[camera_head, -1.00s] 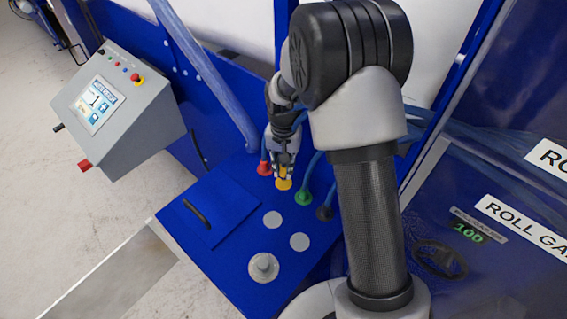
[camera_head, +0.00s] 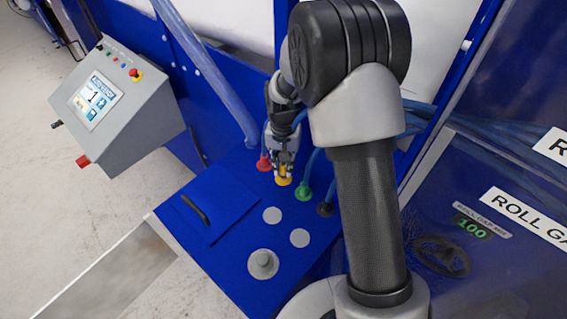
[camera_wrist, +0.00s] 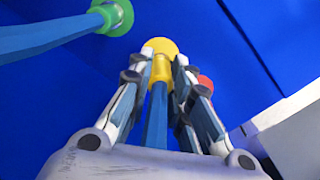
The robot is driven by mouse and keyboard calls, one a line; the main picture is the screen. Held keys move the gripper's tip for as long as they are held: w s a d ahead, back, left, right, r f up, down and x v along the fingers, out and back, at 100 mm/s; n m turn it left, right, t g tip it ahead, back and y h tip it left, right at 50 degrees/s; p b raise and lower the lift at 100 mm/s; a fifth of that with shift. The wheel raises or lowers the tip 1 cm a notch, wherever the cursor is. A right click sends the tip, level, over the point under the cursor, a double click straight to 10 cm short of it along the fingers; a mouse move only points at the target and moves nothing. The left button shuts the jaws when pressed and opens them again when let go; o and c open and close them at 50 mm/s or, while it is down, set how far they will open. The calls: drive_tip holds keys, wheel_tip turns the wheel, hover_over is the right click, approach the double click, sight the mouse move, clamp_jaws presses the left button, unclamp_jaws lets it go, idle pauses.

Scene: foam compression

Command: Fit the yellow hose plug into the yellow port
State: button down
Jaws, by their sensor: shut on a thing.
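My gripper (camera_head: 283,172) is shut on the yellow hose plug (camera_wrist: 161,68), over the blue panel top. In the wrist view the gripper's fingertips (camera_wrist: 160,66) flank the yellow plug, and its blue hose (camera_wrist: 156,118) runs back between the fingers. A yellow disc (camera_wrist: 161,46) shows at the plug's far end, against the blue surface. In the head view yellow (camera_head: 284,181) shows just below the fingertips, at the panel. The yellow port cannot be told apart from the plug, and I cannot tell how deep the plug sits.
A red plug (camera_head: 263,163) is close left of my gripper, and a green plug (camera_head: 304,193) with a blue hose is close right. A dark plug (camera_head: 325,209) is further right. Grey discs (camera_head: 272,215) and a grey knob (camera_head: 263,263) are in front. A control box (camera_head: 118,105) stands left.

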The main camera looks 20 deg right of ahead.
drive_tip(key=shift+f+b, duration=0.95)
drive_tip(key=shift+f, duration=0.35)
drive_tip(key=c, duration=1.4)
unclamp_jaws()
wheel_tip(320, 180, up, 12)
drive_tip(key=shift+r, duration=0.1)
